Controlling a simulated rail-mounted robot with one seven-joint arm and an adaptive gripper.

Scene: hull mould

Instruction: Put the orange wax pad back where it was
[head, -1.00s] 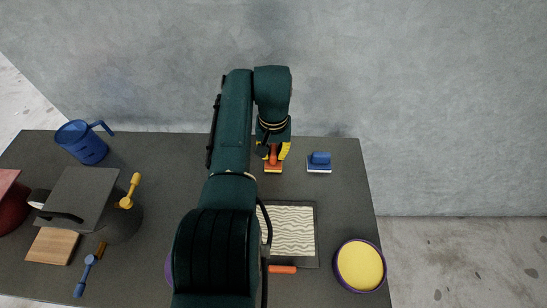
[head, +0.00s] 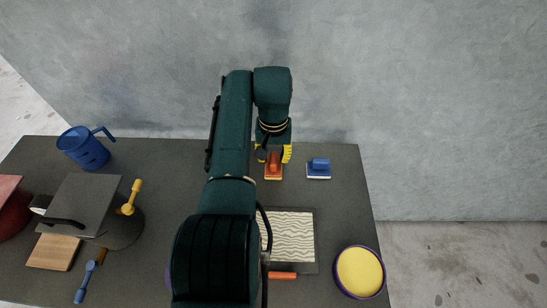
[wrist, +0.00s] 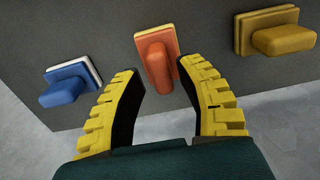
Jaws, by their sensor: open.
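The orange wax pad (head: 273,168) lies on the grey table near its back edge, to the left of a blue pad (head: 318,168). In the wrist view the orange pad (wrist: 157,57) has its block handle pointing toward me. My gripper (wrist: 160,68) is open, with one yellow finger on each side of the handle's near end. I cannot tell whether either finger touches it. In the head view my gripper (head: 273,154) is just behind the pad and partly hidden by my arm. The wrist view also shows the blue pad (wrist: 68,85) and a mustard pad (wrist: 268,30) in the same row.
A patterned tray (head: 318,240) and an orange-handled tool (head: 283,276) lie in front. A yellow-filled round dish (head: 360,271) is at right. A blue jug (head: 84,150), a dark pot (head: 118,232) and a wooden board (head: 54,252) stand left. My arm hides the middle.

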